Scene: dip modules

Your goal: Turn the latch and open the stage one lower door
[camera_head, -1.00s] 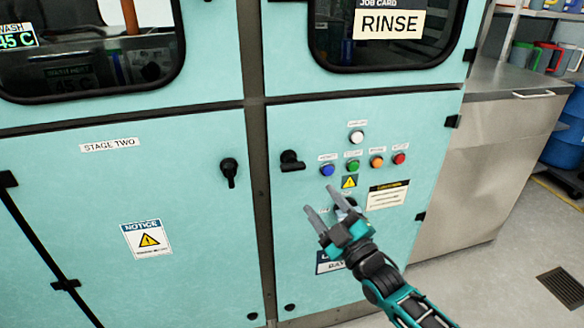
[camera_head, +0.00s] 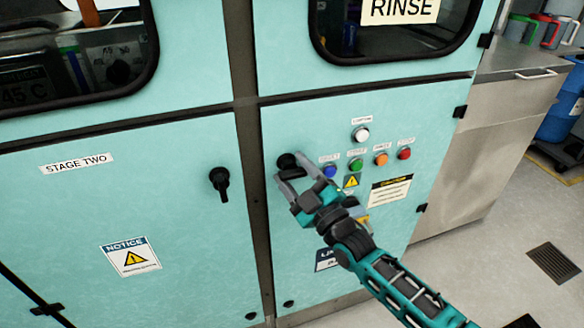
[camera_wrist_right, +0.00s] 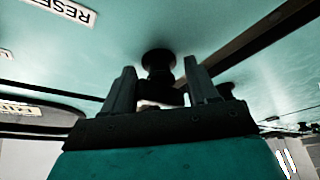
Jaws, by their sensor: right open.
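The teal lower door (camera_head: 413,218) on the right carries a black latch (camera_head: 286,160) near its left edge. No stage one label is readable on it. My right gripper (camera_head: 292,172) is at this latch, its fingers open. In the right wrist view, the latch's dark round base (camera_wrist_right: 158,62) and handle show between the two fingers of the right gripper (camera_wrist_right: 160,85), with a gap visible beside them. The gripper partly hides the handle, so its exact angle is hard to tell. The door is shut. My left gripper is not in view.
Lit buttons, a blue one (camera_head: 330,171) nearest, sit just right of the latch. The stage two door (camera_head: 75,215) with its own black latch (camera_head: 219,183) is to the left. A steel cabinet (camera_head: 480,150) stands to the right, with open floor before it.

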